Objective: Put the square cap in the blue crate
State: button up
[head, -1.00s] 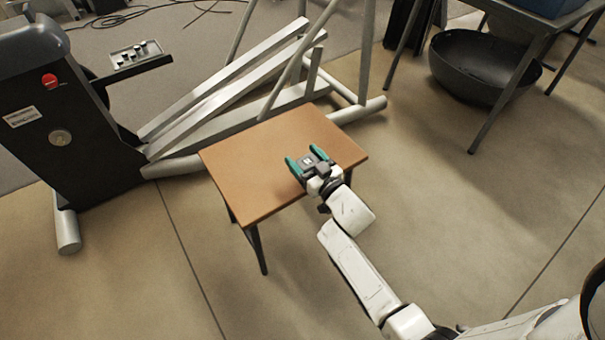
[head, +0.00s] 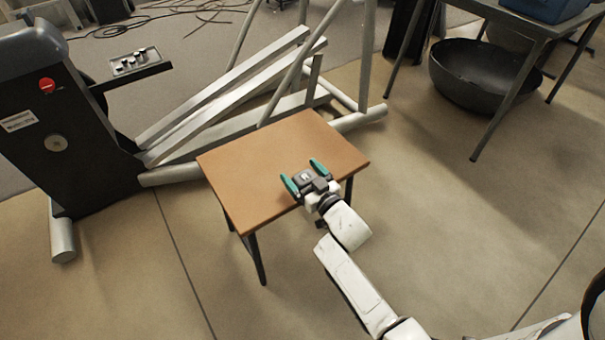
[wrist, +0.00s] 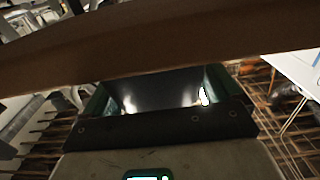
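My gripper (head: 299,172), with two teal fingers, is over the near edge of the small brown table. Its fingers are spread around a dark squarish piece (head: 303,177), which I take to be the square cap. In the wrist view this piece (wrist: 160,90) is black and shiny and fills the gap between the green fingers. Its lower part is hidden behind the gripper's black bar. A blue container (head: 550,6), apparently the blue crate, stands on a grey table at the top right, cut off by the picture's edge.
The brown table's top (head: 260,165) is otherwise bare. A large exercise machine (head: 55,115) with pale rails stands behind and left. A black bowl (head: 480,80) lies under the grey table (head: 510,22). The floor between the tables is clear.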

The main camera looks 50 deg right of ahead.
jog(key=shift+o, duration=0.7)
